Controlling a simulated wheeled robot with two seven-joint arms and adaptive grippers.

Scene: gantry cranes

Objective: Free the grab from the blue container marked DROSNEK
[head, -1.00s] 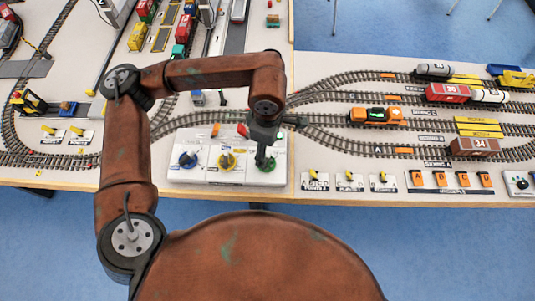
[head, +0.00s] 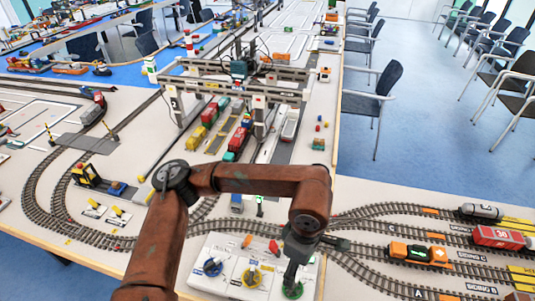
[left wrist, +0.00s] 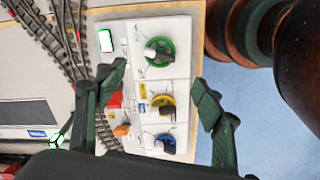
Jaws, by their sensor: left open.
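The gantry crane (head: 285,73) stands at the back centre, over red, yellow and green containers (head: 212,118). I cannot pick out the grab or a blue container marked DROSNEK, and no such lettering is readable. A white control panel (head: 222,283) in front has blue (head: 212,266), yellow (head: 253,277) and green knobs. My left gripper (head: 291,280) is above its right end, over the green knob (head: 294,291). In the left wrist view my left gripper (left wrist: 158,78) is open and empty, its fingers on either side of the panel's knobs, including the green knob (left wrist: 159,51). My right gripper is out of view.
Curved model tracks (head: 65,228) run around the panel. An orange locomotive (head: 417,254) and wagons stand on the right sidings. A small blue block (head: 236,203) sits behind my arm. Chairs (head: 372,100) stand on the blue floor to the right.

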